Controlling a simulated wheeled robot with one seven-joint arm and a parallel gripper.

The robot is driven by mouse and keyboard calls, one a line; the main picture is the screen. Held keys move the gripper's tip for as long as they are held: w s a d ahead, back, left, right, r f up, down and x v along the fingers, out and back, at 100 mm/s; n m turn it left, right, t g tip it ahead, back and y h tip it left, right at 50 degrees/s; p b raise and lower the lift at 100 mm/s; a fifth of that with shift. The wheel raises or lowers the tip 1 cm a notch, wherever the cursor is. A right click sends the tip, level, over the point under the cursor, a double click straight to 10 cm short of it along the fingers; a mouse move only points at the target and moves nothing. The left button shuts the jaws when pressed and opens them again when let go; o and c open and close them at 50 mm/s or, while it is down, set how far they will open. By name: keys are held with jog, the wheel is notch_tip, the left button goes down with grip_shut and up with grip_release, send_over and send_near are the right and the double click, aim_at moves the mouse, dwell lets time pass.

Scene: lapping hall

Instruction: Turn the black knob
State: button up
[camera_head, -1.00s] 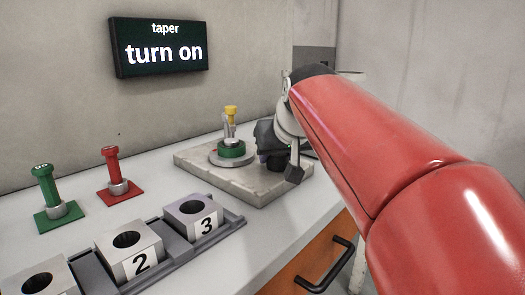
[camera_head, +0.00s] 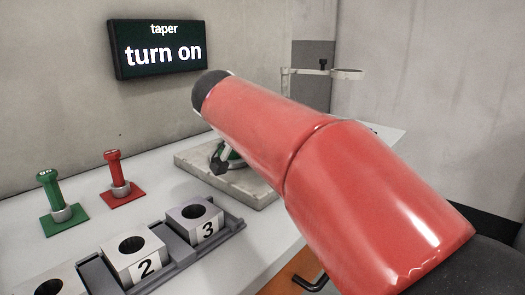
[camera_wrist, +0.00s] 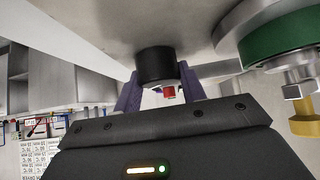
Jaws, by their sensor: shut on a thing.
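The black knob (camera_wrist: 155,64) shows in the wrist view as a short dark cylinder on the pale base plate, with a small red mark beside its end. My gripper (camera_wrist: 160,76) has its two purple fingers on either side of the knob and is shut on it. In the head view the knob and the fingers are hidden behind my red arm. The base plate (camera_head: 262,193) shows partly there, below the arm. A green ring (camera_wrist: 272,38) stands on the plate beside the knob, with a yellow-headed part (camera_wrist: 304,125) near it.
A wall display (camera_head: 160,48) reads "taper" and "turn on". A green plug (camera_head: 50,188) and a red plug (camera_head: 116,170) stand on the bench. Bored blocks, including 2 (camera_head: 138,265) and 3 (camera_head: 196,222), sit in a grey rack (camera_head: 232,226) at the front.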

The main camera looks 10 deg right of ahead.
jog(key=m+g+h+p, duration=0.1)
jog(key=m+g, duration=0.1)
jog(key=m, duration=0.1)
jog(key=m+g+p, duration=0.2)
jog(key=m, duration=0.1)
jog(key=shift+a+g+h, duration=0.1)
jog(key=shift+g+h, duration=0.2)
jog(key=shift+h, duration=0.1)
jog(key=shift+f+m+g+p, duration=0.1)
jog(key=shift+m+g+p, duration=1.05)
jog(key=shift+m+g, duration=0.95)
jog(key=shift+m, duration=0.5)
jog(key=o, duration=1)
jog(key=shift+c, duration=0.2)
